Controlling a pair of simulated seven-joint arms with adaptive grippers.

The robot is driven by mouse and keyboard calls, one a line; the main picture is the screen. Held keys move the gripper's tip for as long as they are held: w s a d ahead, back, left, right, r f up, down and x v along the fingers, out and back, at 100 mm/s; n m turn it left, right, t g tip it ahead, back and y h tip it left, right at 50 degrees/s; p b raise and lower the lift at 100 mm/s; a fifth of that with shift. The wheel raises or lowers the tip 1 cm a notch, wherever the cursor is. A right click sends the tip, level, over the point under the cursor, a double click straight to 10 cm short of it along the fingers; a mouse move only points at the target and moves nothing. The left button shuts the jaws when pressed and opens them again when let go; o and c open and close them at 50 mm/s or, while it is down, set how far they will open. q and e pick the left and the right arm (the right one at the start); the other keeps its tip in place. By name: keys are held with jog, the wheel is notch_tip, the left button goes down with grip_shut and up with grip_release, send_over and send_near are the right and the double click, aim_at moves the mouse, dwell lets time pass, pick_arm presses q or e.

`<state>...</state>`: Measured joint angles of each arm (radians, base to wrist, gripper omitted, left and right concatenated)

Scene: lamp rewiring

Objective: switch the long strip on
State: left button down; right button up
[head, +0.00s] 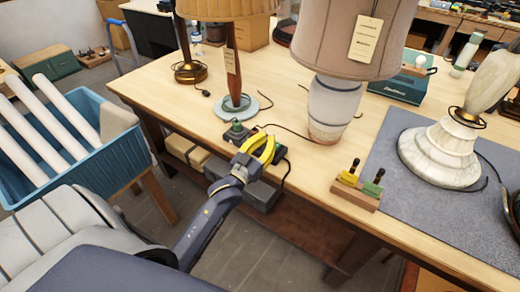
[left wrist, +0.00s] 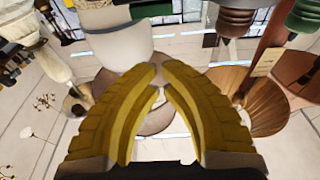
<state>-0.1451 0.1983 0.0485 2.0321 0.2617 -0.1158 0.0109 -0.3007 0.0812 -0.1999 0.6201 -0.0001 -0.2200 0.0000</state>
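Dark parts with green blocks lie along the front table edge; their left end (head: 237,132) shows beside my left gripper (head: 269,139). A darker end (head: 278,153) with a hanging cord shows on its right. They may be one long strip, but my gripper hides the middle, and I cannot make out a switch or its position. My left gripper's yellow fingers are almost together and hold nothing visible. It is over or just in front of the table edge; contact cannot be told. It also shows in the left wrist view (left wrist: 161,76). My right gripper is not in view.
A wooden block with yellow and green pieces (head: 355,195) is at the right. A blue crate (head: 105,165) holds white tubes. Loose cords lie on the table.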

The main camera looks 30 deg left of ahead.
pick_arm(q)
jog(key=shift+x, duration=0.75)
jog(key=shift+s+f, duration=0.25)
jog(key=shift+f, duration=1.75)
jog(key=shift+s, duration=0.1)
